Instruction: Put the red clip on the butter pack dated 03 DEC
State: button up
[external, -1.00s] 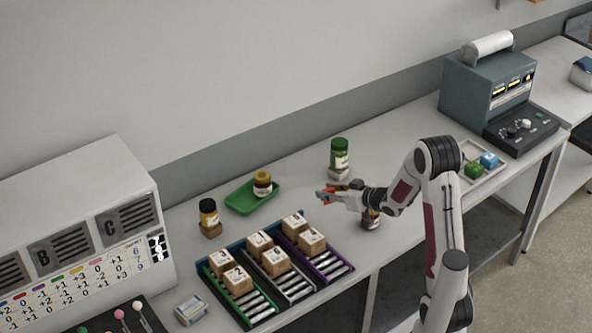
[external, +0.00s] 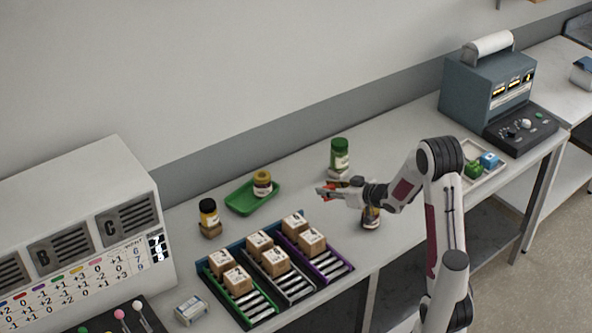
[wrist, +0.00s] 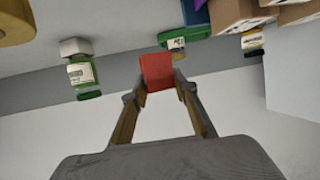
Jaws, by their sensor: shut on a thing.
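My gripper (external: 323,191) is shut on the red clip (wrist: 157,72). The clip sits between the fingertips in the wrist view and shows as a small red spot in the external view (external: 329,186). They are above the bench, just in front of the green-lidded jar (external: 339,155). A small pale pack (external: 190,309) with a blue and yellowish label lies at the front left of the bench, far from my gripper. It may be a butter pack, but I cannot read a date on it.
The green-lidded jar stands on a pale block (wrist: 76,47). A green tray (external: 239,204) holds another jar. A dark-lidded jar (external: 208,213) stands on a brown block. Cardboard boxes (external: 237,279) fill a rack with coloured lanes (external: 296,289). A jar (external: 371,217) is beneath my wrist.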

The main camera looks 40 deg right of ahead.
jog(key=shift+a, duration=0.1)
jog(key=w+a+n+g+y, duration=0.1)
jog(key=a+n+y, duration=0.1)
jog(key=a, duration=0.7)
jog(key=a+r+n+g+y, duration=0.1)
jog(key=a+n+y, duration=0.1)
jog(key=a, duration=0.8)
jog(key=w+a+r+n+g+y, duration=0.1)
jog(key=a+n+y, duration=0.1)
jog(key=a, duration=0.8)
jog(key=shift+w+y, duration=0.3)
jog(key=s+a+n, duration=0.1)
jog(key=a, duration=0.3)
jog(key=s+a+g+y, duration=0.1)
jog(key=a, duration=0.3)
jog(key=s+a+r+n+g, duration=0.1)
jog(key=a, duration=0.4)
jog(key=shift+s+n+y, duration=0.2)
jog(key=shift+n+y, duration=0.1)
jog(key=shift+y, duration=0.1)
jog(key=s+a+n+g+y, duration=0.1)
jog(key=s+a, duration=0.2)
jog(key=a, duration=0.4)
jog(key=s+a+n+g, duration=0.1)
jog(key=s+a+g, duration=0.1)
jog(key=s+a, duration=0.2)
jog(key=a+r, duration=0.1)
jog(key=a, duration=0.2)
jog(key=shift+n+y, duration=0.4)
jog(key=shift+s+d+f, duration=0.1)
